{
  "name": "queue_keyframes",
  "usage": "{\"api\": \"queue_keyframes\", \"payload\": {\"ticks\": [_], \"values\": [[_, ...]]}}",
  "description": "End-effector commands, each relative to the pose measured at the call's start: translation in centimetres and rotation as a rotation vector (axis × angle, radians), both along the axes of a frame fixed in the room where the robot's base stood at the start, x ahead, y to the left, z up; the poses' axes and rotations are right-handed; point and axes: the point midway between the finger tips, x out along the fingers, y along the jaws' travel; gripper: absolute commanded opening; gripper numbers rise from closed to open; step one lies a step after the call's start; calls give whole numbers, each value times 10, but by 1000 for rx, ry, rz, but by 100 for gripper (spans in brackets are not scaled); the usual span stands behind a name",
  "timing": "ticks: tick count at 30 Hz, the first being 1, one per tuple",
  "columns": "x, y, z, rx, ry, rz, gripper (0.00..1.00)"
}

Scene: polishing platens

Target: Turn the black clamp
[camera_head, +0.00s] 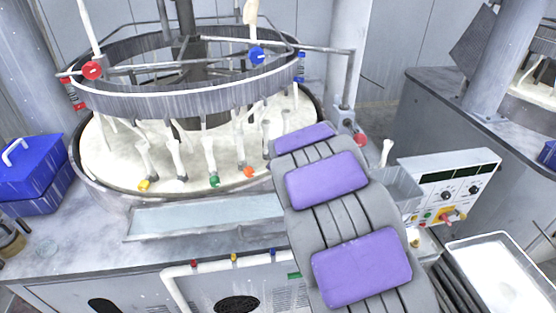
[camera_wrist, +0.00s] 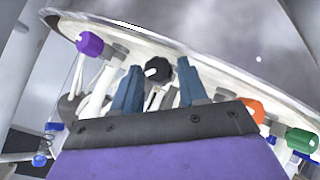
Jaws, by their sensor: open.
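The black clamp (camera_wrist: 158,69) shows in the wrist view as a dark faceted knob with a small white mark, on a pale stem. My gripper (camera_wrist: 160,84) is open, with one blue-grey finger to each side of the knob. The fingertips are near it. I cannot tell whether either finger touches it. In the head view my arm, with its purple pads, reaches over the platen's right front side. My gripper and the black clamp are hidden there.
The round platen (camera_head: 100,160) carries other clamps: yellow (camera_head: 144,184), green (camera_head: 214,181) and orange (camera_head: 248,172). A purple knob (camera_wrist: 89,43) is left of my gripper in the wrist view. A grey ring (camera_head: 180,98) hangs above the platen. A control panel (camera_head: 450,190) stands at right.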

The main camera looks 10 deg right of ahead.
Motion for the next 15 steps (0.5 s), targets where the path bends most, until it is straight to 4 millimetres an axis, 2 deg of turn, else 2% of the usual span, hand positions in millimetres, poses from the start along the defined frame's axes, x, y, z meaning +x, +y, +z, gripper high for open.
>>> {"api": "queue_keyframes", "payload": {"ticks": [7,15], "values": [[-13,0,11,0,0,0,43],[-50,-2,39,1,-1,0,43]]}}
